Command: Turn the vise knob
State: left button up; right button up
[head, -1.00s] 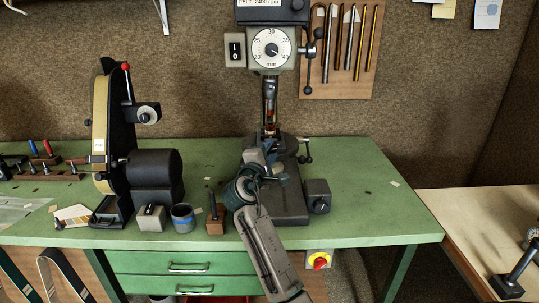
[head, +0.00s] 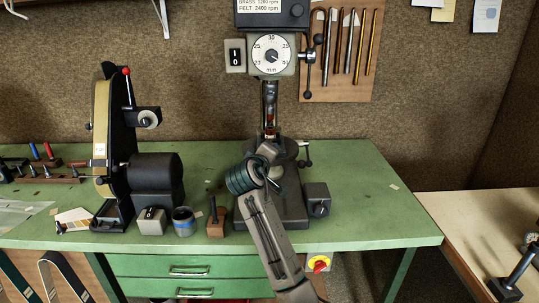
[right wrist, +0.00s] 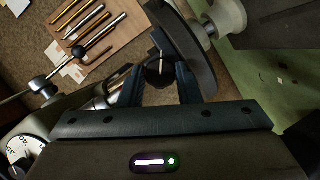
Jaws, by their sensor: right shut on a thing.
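My right gripper (right wrist: 159,82) is shut on a small dark round knob (right wrist: 159,70), which carries a pale line across its face and sits between the two fingers in the right wrist view. In the head view my right gripper (head: 272,160) is low in front of the drill press column, above its base (head: 292,212). There my arm and wrist hide the knob and most of the vise. A large dark disc-shaped part (right wrist: 190,48) lies close beside the fingers. My left gripper is in neither current view.
The drill press head with its dial (head: 271,55) stands above my gripper. A small wooden block (head: 216,221), a cup (head: 183,221) and a belt sander (head: 150,180) are to the left. The green bench (head: 365,190) is mostly clear on the right.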

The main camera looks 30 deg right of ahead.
dwell(0.4)
jog(key=o, duration=1)
jog(key=shift+b+v, duration=1.6)
jog(key=shift+v, duration=3.75)
jog(key=shift+r, duration=0.1)
